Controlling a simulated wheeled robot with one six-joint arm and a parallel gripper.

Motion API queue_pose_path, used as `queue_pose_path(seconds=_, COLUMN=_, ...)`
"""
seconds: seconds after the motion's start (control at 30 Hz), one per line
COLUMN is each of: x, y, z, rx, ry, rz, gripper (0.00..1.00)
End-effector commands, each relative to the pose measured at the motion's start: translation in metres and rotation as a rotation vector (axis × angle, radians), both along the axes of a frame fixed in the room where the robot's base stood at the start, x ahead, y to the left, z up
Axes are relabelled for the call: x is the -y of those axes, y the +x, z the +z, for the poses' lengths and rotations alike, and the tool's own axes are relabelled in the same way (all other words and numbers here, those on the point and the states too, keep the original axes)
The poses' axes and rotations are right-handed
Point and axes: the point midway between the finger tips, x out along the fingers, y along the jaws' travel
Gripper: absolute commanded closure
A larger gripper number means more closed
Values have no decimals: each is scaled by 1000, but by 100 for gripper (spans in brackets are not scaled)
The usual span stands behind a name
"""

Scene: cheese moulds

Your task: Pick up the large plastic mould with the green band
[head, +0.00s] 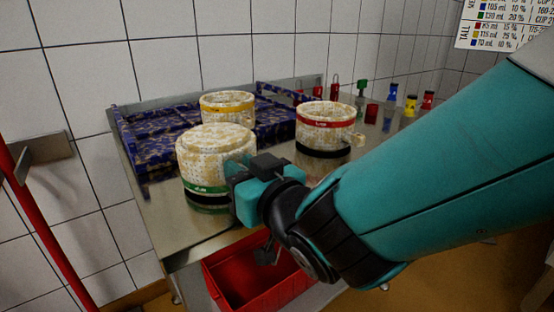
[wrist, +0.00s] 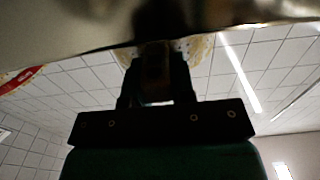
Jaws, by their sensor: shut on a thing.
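The contact is partly hidden by the gripper. In the wrist view my gripper (wrist: 157,85) shows dark fingers close together, with a speckled part of the mould (wrist: 190,47) behind them. A dark strip shows under the mould; I cannot tell whether it is clear of the table.
A red-banded mould (head: 326,126) stands to the right and a yellow-banded mould (head: 228,102) behind. Several small coloured items stand at the far right. A red crate (head: 255,283) is below the front edge.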

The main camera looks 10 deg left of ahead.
Motion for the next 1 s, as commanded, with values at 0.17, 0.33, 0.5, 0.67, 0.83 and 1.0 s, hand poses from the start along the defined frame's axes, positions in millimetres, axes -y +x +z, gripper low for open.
queue_pose_path(seconds=0.17, x=0, y=0, z=35, rx=5, ry=7, rz=-1, gripper=100)
queue_pose_path(seconds=0.33, x=0, y=0, z=84, rx=7, ry=10, rz=0, gripper=100)
queue_pose_path(seconds=0.5, x=0, y=0, z=134, rx=6, ry=8, rz=0, gripper=100)
queue_pose_path(seconds=0.67, x=0, y=0, z=167, rx=5, ry=5, rz=0, gripper=100)
queue_pose_path(seconds=0.83, x=0, y=0, z=187, rx=3, ry=3, rz=0, gripper=100)
queue_pose_path(seconds=1.0, x=0, y=0, z=193, rx=3, ry=2, rz=1, gripper=100)
